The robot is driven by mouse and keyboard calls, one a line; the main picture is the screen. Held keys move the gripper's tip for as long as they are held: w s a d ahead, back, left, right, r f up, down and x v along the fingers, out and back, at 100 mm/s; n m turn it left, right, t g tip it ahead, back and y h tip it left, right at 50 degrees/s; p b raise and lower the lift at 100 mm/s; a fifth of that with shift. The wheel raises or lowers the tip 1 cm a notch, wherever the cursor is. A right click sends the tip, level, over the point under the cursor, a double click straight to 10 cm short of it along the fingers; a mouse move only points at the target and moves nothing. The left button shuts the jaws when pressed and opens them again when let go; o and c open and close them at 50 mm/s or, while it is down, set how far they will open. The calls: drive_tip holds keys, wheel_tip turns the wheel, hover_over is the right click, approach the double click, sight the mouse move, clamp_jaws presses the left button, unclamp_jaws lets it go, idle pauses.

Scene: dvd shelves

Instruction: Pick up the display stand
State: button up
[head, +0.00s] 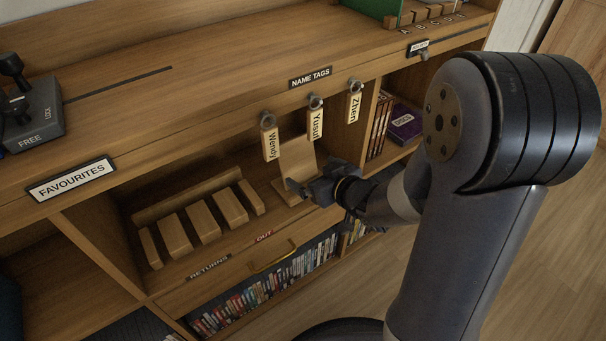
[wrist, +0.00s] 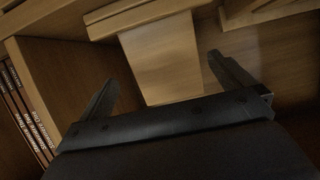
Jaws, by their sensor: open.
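The display stand (head: 297,160) is a light wooden piece with a leaning flat panel. It stands in the shelf bay under the name tags, towards the bay's right side. In the wrist view its panel (wrist: 160,60) shows between and ahead of the two fingers. My gripper (head: 303,188) is at the stand's lower front, with its fingers apart. In the wrist view my gripper (wrist: 160,84) is open and empty, with one dark finger to each side of the panel. I cannot tell whether either finger touches the stand.
A slotted wooden rack (head: 202,216) stands left of the stand. A shelf divider (head: 364,125) and upright cases (head: 380,122) are to the right. A drawer of discs (head: 265,287) is below.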

sight(300, 170)
drive_tip(key=x, duration=0.3)
drive_tip(key=shift+f+b, duration=0.15)
drive_tip(key=shift+b, duration=0.15)
drive_tip(key=b+x, duration=0.1)
drive_tip(key=x, duration=0.1)
drive_tip(key=b+x, duration=0.1)
drive_tip(key=x, duration=0.1)
drive_tip(key=shift+s+a+f, duration=0.1)
drive_tip(key=shift+a+f, duration=0.05)
drive_tip(key=shift+f, duration=0.25)
drive_tip(key=shift+w+a+f, duration=0.15)
drive_tip(key=shift+w+a, duration=0.15)
drive_tip(key=shift+w, duration=0.15)
drive_tip(key=shift+c, duration=0.4)
drive_tip(key=c, duration=0.7)
